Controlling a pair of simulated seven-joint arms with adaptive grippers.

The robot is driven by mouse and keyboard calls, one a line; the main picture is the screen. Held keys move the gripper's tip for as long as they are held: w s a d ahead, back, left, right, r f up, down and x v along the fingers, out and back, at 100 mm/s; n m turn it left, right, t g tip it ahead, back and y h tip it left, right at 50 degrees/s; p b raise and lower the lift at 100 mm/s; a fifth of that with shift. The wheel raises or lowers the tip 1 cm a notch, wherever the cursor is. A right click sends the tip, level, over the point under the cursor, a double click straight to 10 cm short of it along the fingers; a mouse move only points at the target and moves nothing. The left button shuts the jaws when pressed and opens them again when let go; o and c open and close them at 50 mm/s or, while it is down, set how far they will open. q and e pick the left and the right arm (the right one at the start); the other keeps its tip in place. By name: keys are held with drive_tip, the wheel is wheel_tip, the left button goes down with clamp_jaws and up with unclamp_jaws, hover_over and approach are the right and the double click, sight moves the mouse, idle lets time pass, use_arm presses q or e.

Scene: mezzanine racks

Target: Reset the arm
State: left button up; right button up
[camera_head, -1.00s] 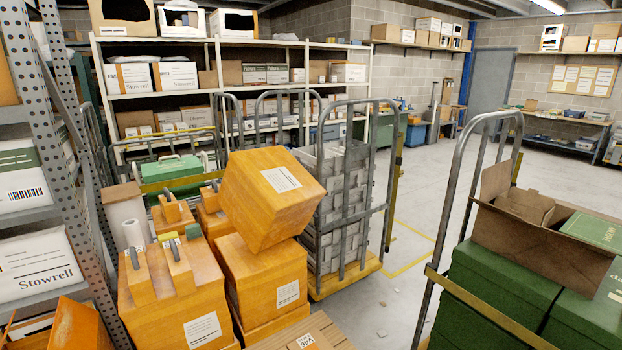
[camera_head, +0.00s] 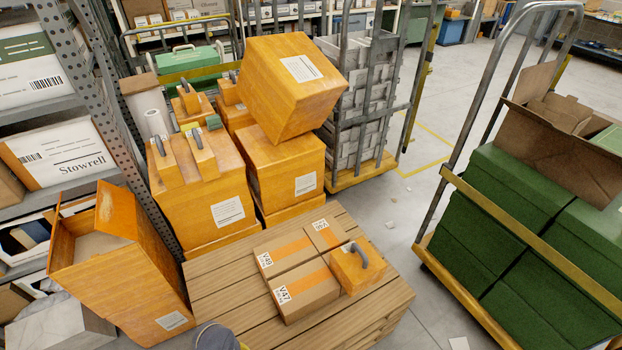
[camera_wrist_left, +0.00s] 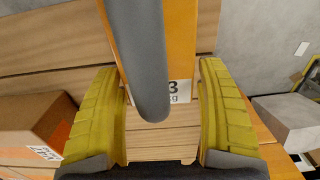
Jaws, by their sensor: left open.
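My left gripper (camera_wrist_left: 160,75) shows in the left wrist view with its two yellow fingers wide apart. A grey rounded handle (camera_wrist_left: 140,60) on an orange block (camera_wrist_left: 181,45) stands between the fingers, with gaps on both sides. A partly hidden label on the block ends in "3" and "kg". Wooden slats (camera_wrist_left: 165,145) lie beneath. In the head view a dark grey rounded piece (camera_head: 214,338) with a bit of yellow shows at the bottom edge; I cannot tell whether it is the handle or my gripper. My right gripper is in neither view.
A wooden pallet (camera_head: 235,265) carries cardboard boxes (camera_head: 305,291) and an orange weight (camera_head: 355,268). Orange blocks (camera_head: 205,205) are stacked behind it, one tilted on top (camera_head: 290,85). A rack (camera_head: 85,95) stands left. A cart with green boxes (camera_head: 500,200) stands right.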

use_arm(q)
drive_tip(key=shift+r, duration=5.65)
drive_tip(key=shift+s, duration=0.1)
drive_tip(key=shift+s+f, duration=0.15)
drive_tip(key=shift+s, duration=0.2)
drive_tip(key=s, duration=0.2)
drive_tip(key=s+f, duration=0.1)
drive_tip(key=shift+s+a+m+g, duration=0.1)
drive_tip(key=shift+s+m+g, duration=0.2)
drive_tip(key=shift+s+g, duration=0.1)
drive_tip(key=shift+s+d+r, duration=1.2)
drive_tip(key=shift+s+d, duration=3.35)
drive_tip(key=shift+d, duration=0.15)
wheel_tip(320, 180, down, 14)
drive_tip(key=shift+t, duration=0.4)
